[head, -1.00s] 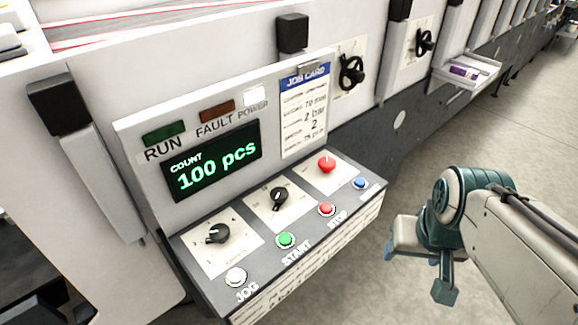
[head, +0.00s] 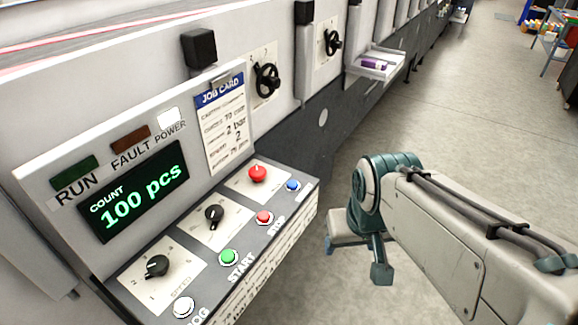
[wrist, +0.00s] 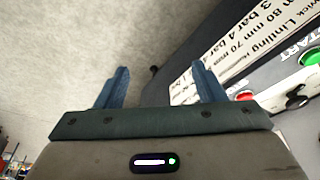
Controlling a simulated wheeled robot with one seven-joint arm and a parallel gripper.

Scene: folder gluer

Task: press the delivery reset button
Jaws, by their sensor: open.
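The control panel (head: 250,235) carries several buttons. A small blue button (head: 292,185) sits at its right end, with a label too small to read. Beside it are a red STOP button (head: 264,217) and a larger red mushroom button (head: 257,173). A green START button (head: 228,257) is further left. No label reading delivery reset is legible. My gripper (wrist: 162,80) is open and empty, its two blue fingers apart. In the head view it hangs right of the panel, apart from the buttons, partly hidden by my arm. The wrist view does not show the blue button.
The display (head: 135,192) reads 100 pcs, and the POWER lamp (head: 169,118) is lit white. A job card (head: 222,120) is mounted beside it. A small tray (head: 388,66) with a purple item juts out further along the machine.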

